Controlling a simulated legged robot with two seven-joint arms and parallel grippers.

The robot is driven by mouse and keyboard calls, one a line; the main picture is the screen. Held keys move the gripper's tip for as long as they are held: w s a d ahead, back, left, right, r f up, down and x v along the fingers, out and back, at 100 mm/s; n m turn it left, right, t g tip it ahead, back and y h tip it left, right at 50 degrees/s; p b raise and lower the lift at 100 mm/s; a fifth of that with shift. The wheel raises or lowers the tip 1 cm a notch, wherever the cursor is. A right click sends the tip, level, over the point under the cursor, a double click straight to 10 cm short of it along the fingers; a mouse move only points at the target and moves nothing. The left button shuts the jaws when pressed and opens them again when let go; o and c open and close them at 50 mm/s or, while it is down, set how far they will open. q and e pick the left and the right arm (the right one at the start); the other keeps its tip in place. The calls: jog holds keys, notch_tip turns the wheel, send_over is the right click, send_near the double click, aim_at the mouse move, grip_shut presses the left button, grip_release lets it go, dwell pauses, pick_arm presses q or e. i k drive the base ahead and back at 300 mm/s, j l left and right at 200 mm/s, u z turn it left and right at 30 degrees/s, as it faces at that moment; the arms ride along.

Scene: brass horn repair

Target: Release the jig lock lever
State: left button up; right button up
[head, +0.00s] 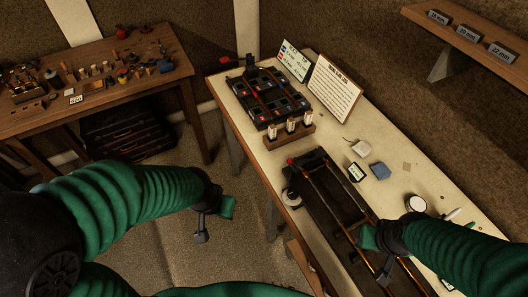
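The jig (318,172) is a long dark frame with brass-coloured rods, lying along the near side of the pale bench. A small red-tipped part (291,162) shows at its far left corner; I cannot tell for sure that it is the lock lever. My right gripper (377,257) is over the near end of the jig, beside a brass rod. Its fingers are partly hidden by the wrist, and contact is unclear. My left gripper (207,226) hangs over the floor, left of the bench and apart from the jig. Its finger gap is too small to read.
A black tray of parts (255,112), a wooden block with white vials (290,132) and two cards (335,88) stand at the bench's far end. A blue block (380,170) and a round white-topped jar (415,203) lie right of the jig. A cluttered wooden table (145,95) stands far left.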

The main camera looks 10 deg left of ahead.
aim_at(289, 161)
jog(key=i+j+z, duration=0.2)
jog(key=z, duration=0.15)
jog(key=i+j+z, duration=0.15)
jog(key=j+z, duration=0.15)
jog(key=j, duration=0.15)
jog(key=i+j+z, duration=0.1)
jog(key=j+z, duration=0.25)
